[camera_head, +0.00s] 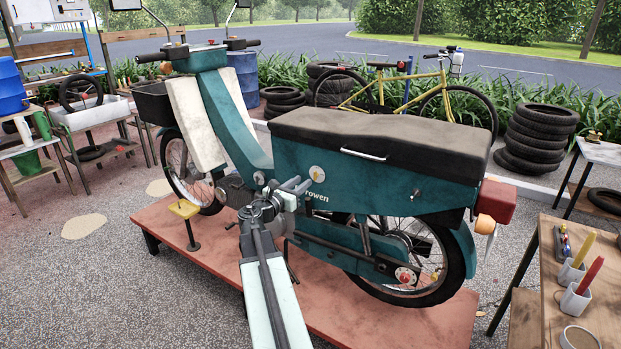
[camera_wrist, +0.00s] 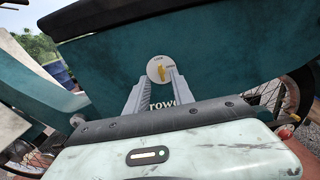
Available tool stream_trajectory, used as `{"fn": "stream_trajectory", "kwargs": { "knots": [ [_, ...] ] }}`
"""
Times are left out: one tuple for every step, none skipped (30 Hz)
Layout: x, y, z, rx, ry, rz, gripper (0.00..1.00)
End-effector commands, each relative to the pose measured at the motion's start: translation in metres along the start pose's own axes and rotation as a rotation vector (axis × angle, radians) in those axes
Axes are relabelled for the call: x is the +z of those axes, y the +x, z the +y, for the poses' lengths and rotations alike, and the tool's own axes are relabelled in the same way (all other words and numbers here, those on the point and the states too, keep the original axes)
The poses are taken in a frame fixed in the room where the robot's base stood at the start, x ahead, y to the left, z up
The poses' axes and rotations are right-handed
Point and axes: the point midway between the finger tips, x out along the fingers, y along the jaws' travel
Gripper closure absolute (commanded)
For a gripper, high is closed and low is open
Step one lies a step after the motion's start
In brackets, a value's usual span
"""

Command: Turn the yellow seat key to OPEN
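The yellow seat key (camera_wrist: 160,71) stands roughly upright on a round pale plate on the moped's teal side panel. Small marks show above it and to its right, too small to read surely. In the head view the round plate (camera_head: 316,172) sits under the black seat, and the key is hard to make out there. My gripper (camera_wrist: 161,79) points at the plate, its two grey fingers apart, one to each side below the key. Nothing shows between them. In the head view my gripper (camera_head: 303,186) is just below and left of the plate.
The teal moped (camera_head: 390,185) stands on a low reddish platform (camera_head: 200,240). A yellow-topped stand (camera_head: 184,208) is at the left. A wooden table (camera_head: 590,250) with cups is at the right. Stacked tyres (camera_head: 538,140) and a yellow bicycle (camera_head: 440,88) are behind.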

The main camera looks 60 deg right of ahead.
Motion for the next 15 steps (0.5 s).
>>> {"fn": "stream_trajectory", "kwargs": {
  "knots": [
    [0.000,0.008,0.001,-0.003,0.001,0.000,0.71],
    [0.000,0.013,0.000,-0.003,0.001,0.001,0.71],
    [0.000,0.020,0.001,-0.003,0.002,0.001,0.71],
    [0.000,0.025,0.001,-0.002,0.002,0.001,0.71],
    [0.000,0.031,0.002,-0.002,0.002,0.001,0.71],
    [0.000,0.039,0.001,-0.003,0.002,0.001,0.71],
    [0.000,0.045,0.001,-0.003,0.003,0.001,0.71],
    [0.000,0.050,0.002,-0.002,0.003,0.001,0.71],
    [0.000,0.057,0.002,-0.002,0.003,0.001,0.71],
    [-0.001,0.061,0.002,-0.002,0.003,0.002,0.71],
    [-0.001,0.064,0.001,-0.002,0.003,0.002,0.71],
    [-0.001,0.067,0.001,-0.002,0.003,0.002,0.71],
    [-0.001,0.068,0.001,-0.001,0.003,0.002,0.71],
    [-0.001,0.069,0.001,-0.001,0.004,0.002,0.71],
    [-0.001,0.069,0.001,0.000,0.004,0.002,0.71]
  ]
}}
